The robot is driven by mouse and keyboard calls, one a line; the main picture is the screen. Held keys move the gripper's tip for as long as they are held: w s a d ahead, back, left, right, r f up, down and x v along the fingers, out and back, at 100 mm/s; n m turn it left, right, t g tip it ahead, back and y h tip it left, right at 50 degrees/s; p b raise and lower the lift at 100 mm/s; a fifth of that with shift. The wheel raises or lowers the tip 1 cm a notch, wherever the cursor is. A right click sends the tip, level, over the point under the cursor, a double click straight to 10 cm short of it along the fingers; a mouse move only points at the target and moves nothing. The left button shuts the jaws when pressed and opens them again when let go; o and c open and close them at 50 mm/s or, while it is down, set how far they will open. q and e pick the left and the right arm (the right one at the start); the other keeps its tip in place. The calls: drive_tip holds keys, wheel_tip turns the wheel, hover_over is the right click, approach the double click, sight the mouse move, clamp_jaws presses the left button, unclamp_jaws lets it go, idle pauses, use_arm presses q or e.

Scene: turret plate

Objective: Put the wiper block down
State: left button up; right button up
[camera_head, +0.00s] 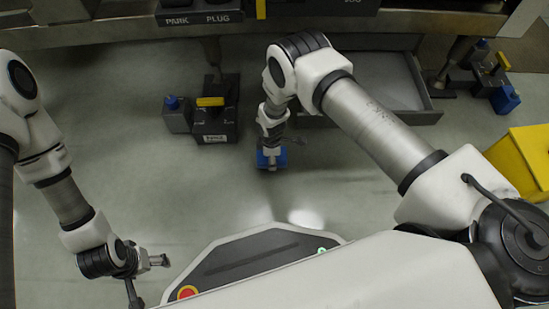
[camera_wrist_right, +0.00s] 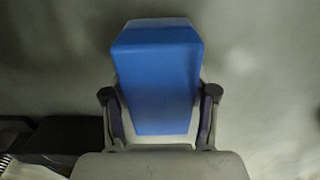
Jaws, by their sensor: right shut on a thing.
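The wiper block (camera_wrist_right: 158,75) is blue and fills the middle of the right wrist view. My right gripper (camera_wrist_right: 160,118) is shut on it, one finger along each side. In the head view the blue block (camera_head: 281,158) shows at the end of my right arm, over the grey floor. Whether it touches the surface below cannot be told. My left gripper (camera_head: 160,261) is at the lower left of the head view, away from the block. Its fingers are too small to tell whether they are open or shut.
A dark fixture with a yellow handle (camera_head: 210,102) and a grey block with a blue knob (camera_head: 176,114) stand left of my right gripper. A grey tray (camera_head: 425,117) is behind my right arm. A yellow box (camera_head: 525,160) is at the right.

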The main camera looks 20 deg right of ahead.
wheel_tip(320, 180, down, 3)
drive_tip(key=shift+r+b, duration=0.2)
drive_tip(key=shift+b, duration=0.45)
drive_tip(key=shift+r, duration=0.2)
use_arm(q)
drive_tip(key=f, duration=0.2)
drive_tip(key=shift+s+a+f, duration=0.2)
drive_tip(key=shift+a+f, duration=0.05)
drive_tip(key=shift+f, duration=0.05)
use_arm(e)
drive_tip(key=shift+f, duration=0.15)
drive_tip(key=o, duration=1)
wheel_tip(320, 180, up, 12)
drive_tip(key=p, duration=0.7)
drive_tip(key=shift+r+p, duration=0.2)
drive_tip(key=shift+p, duration=0.1)
use_arm(q)
wheel_tip(320, 180, up, 7)
drive_tip(key=shift+s, duration=0.2)
